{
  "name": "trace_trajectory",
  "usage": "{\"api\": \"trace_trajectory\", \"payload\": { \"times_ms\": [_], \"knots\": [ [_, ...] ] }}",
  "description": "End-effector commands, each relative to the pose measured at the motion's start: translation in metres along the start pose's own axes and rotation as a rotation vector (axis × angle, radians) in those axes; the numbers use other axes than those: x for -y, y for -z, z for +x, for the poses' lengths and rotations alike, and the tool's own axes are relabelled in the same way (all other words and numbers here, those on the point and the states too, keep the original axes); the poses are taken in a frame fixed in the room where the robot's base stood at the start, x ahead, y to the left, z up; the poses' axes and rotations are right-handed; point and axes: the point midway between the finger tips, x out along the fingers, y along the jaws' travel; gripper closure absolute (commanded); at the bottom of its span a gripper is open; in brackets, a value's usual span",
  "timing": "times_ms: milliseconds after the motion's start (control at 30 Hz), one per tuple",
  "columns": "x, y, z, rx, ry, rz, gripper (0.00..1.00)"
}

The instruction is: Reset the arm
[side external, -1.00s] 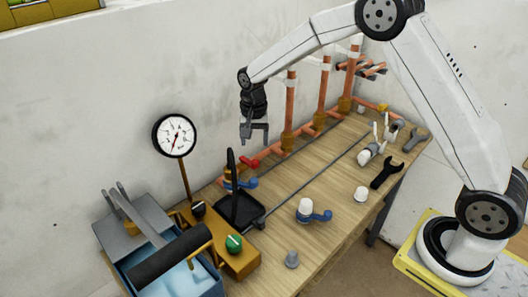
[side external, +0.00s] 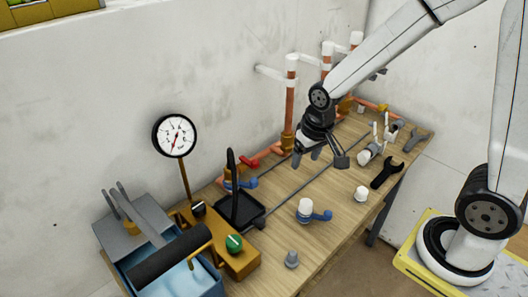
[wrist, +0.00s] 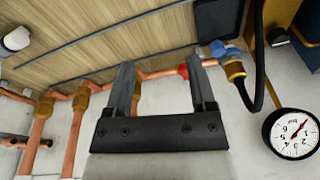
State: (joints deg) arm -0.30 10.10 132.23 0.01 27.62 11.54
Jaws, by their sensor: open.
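My gripper (side external: 321,160) is open and empty above the wooden workbench (side external: 285,235) in the side external view, near the middle of the bench and in front of the copper pipes. In the wrist view my gripper (wrist: 160,82) shows two grey fingers spread apart with nothing between them. Beyond them are the copper pipe along the wall and the bench top. My arm reaches in from the upper right.
Vertical copper pipes (side external: 290,95) stand against the wall. A round gauge (side external: 174,135) stands at left, beside a blue toolbox (side external: 195,280) and a black tray (side external: 240,210). A blue-handled valve (side external: 312,212), a white cap (side external: 361,194) and a black wrench (side external: 386,172) lie on the bench.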

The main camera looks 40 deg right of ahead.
Motion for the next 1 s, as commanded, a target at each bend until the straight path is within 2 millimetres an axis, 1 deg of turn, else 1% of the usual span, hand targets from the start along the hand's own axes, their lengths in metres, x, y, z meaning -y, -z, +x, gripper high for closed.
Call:
{"api": "trace_trajectory", "payload": {
  "times_ms": [33,133,200,333,500,1000],
  "knots": [
    [-0.003,-0.013,-0.003,-0.011,0.002,-0.034,0.29],
    [-0.008,-0.033,-0.005,-0.029,0.004,-0.099,0.29],
    [-0.011,-0.045,-0.006,-0.039,0.004,-0.135,0.29],
    [-0.014,-0.059,-0.007,-0.052,0.005,-0.18,0.29],
    [-0.015,-0.064,-0.006,-0.057,0.004,-0.198,0.29],
    [-0.015,-0.064,-0.006,-0.056,0.004,-0.197,0.29]
  ]
}}
